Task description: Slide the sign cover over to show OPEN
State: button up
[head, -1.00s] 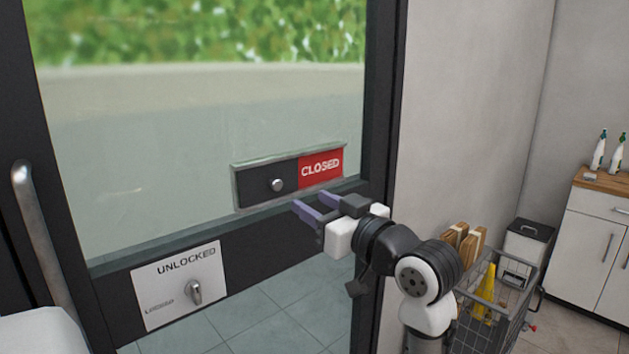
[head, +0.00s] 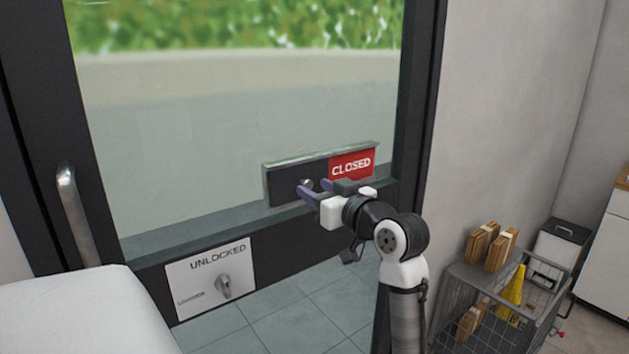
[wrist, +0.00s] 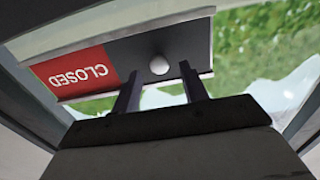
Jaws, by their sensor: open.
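The sign (head: 352,167) on the glass door shows a red CLOSED panel (head: 351,168) at its right end. A dark sliding cover (head: 285,184) with a round metal knob (head: 306,184) fills the left part. My gripper (head: 313,188) is open, its two purple fingers pointing at the knob. In the wrist view the knob (wrist: 159,64) shows beyond the fingertips (wrist: 160,80), in line with the gap between them. The fingers do not touch it there. In the head view the fingertips partly overlap the knob.
Below the sign is a white UNLOCKED plate (head: 210,277) with a turn latch (head: 224,287). A door handle (head: 76,212) stands at the left.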

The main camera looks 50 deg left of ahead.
jog(key=shift+a, duration=0.85)
jog(key=shift+c, duration=0.4)
grip_shut()
